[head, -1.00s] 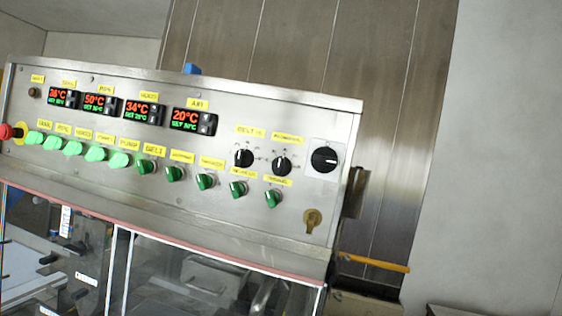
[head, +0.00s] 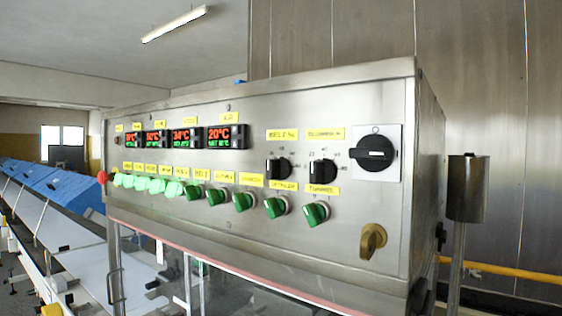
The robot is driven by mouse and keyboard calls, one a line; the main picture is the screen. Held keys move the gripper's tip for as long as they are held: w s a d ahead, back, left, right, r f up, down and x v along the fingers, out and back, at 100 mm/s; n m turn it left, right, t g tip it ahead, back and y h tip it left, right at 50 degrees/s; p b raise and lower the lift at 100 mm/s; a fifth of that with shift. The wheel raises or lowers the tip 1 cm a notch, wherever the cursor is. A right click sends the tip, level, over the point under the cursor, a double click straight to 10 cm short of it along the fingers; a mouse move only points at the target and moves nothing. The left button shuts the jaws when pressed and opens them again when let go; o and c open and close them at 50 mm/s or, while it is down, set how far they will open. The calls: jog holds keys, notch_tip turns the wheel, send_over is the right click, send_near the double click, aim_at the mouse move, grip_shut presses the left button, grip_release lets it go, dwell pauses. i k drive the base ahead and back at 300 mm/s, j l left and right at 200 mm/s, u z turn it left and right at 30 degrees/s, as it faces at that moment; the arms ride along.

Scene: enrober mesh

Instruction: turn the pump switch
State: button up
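The pump switch (head: 173,189) is a lit green knob in the lower row of the steel control panel (head: 240,245). It is the last of several lit green knobs at the left, under a small yellow label (head: 181,171). That label is too small to read clearly now, but it read PUMP in the earlier frame. The exact angle of the knob is hard to make out. The unlit belt switch (head: 195,195) sits just to its right. My gripper is not in view.
Unlit dark green knobs (head: 243,201) continue rightward. Black dials (head: 323,172), a large black rotary switch (head: 375,153) and a brass key switch (head: 372,241) are at the right. A red button (head: 102,177) is at the left end. A steel post (head: 467,190) stands right of the panel.

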aim_at(173, 189)
jog(key=i+j, duration=0.15)
jog(key=i, duration=1.05)
